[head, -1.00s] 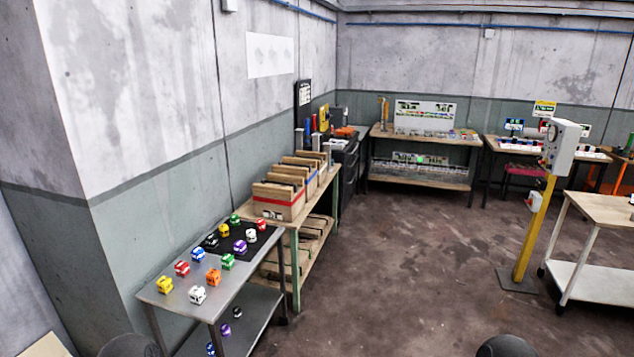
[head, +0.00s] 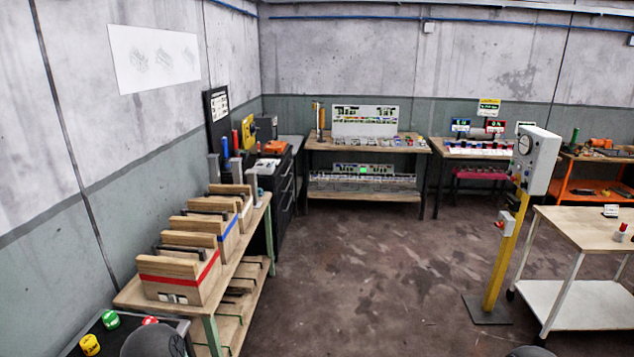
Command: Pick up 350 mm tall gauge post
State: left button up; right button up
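I cannot pick out the 350 mm gauge post for certain. Several grey upright posts (head: 214,168) stand at the far end of the wooden bench (head: 262,212) on the left. Their heights cannot be read from here. A slim orange-brown upright (head: 321,120) stands at the left end of the back workbench (head: 411,146). Neither of my grippers is in view. Only dark rounded parts of my arms show at the bottom edge.
Wooden slotted boxes (head: 178,283) line the left bench. A steel table with coloured blocks (head: 110,319) is at the bottom left. A yellow pillar (head: 502,260) with a grey gauge box and a wooden-topped cart (head: 588,228) stand right. The middle floor (head: 370,270) is clear.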

aim_at(212, 158)
jog(key=i, duration=1.95)
jog(key=i+l+u, duration=0.1)
jog(key=i+u, duration=0.4)
jog(key=i+l+u, duration=0.25)
jog(key=u, duration=0.2)
jog(key=i+l+u, duration=0.3)
jog(key=u, duration=0.2)
jog(key=i+l+u, duration=0.25)
jog(key=l+u, duration=0.2)
jog(key=l, duration=0.15)
